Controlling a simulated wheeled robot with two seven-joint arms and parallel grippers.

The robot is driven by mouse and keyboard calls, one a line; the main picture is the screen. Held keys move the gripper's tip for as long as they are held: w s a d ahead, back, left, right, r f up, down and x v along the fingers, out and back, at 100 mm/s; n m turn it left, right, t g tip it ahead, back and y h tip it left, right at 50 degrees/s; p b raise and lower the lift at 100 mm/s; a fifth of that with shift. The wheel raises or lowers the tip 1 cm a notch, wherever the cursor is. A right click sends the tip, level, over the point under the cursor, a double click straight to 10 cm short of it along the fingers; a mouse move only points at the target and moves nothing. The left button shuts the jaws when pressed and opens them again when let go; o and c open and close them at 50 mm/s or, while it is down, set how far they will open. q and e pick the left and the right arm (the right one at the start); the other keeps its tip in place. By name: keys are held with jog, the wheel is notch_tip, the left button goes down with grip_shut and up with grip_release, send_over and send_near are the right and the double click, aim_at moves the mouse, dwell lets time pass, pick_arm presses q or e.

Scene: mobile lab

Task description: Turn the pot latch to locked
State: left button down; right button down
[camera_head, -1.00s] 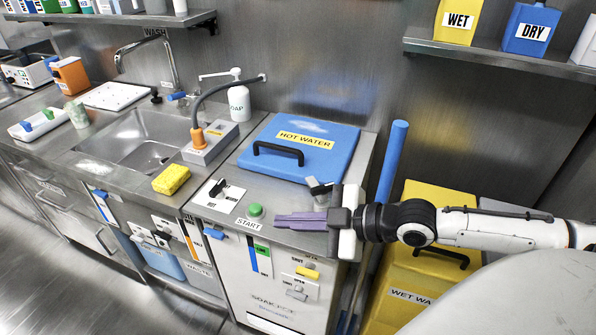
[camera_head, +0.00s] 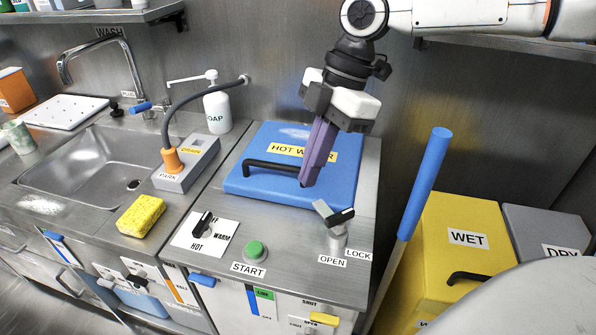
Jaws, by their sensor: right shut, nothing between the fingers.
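The pot latch (camera_head: 337,238) is a metal post with a black-tipped lever on the steel top, at the front right corner of the blue pot lid (camera_head: 248,186). The lever's black end points right and up. The LOCK label (camera_head: 357,254) lies right of the post and the OPEN label (camera_head: 332,261) in front of it. My right gripper (camera_head: 306,182) points down above the lid, behind and left of the latch, apart from it. Its purple fingers are shut and empty, and they hide part of the HOT WATER label. My left gripper is not in view.
A black lid handle (camera_head: 270,167) is close to the fingertips. A knob (camera_head: 203,224) and a green START button (camera_head: 255,251) are on the front left of the top. A blue pole (camera_head: 424,185) stands at right, before the yellow WET bin (camera_head: 465,238). A sink lies left.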

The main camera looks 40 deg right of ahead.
aim_at(330, 211)
jog(key=x, duration=0.3)
jog(key=b+x, duration=0.1)
jog(key=x, duration=0.5)
jog(key=shift+s, duration=0.4)
jog(key=d, duration=0.3)
jog(key=shift+s, duration=0.1)
jog(key=shift+d, duration=0.5)
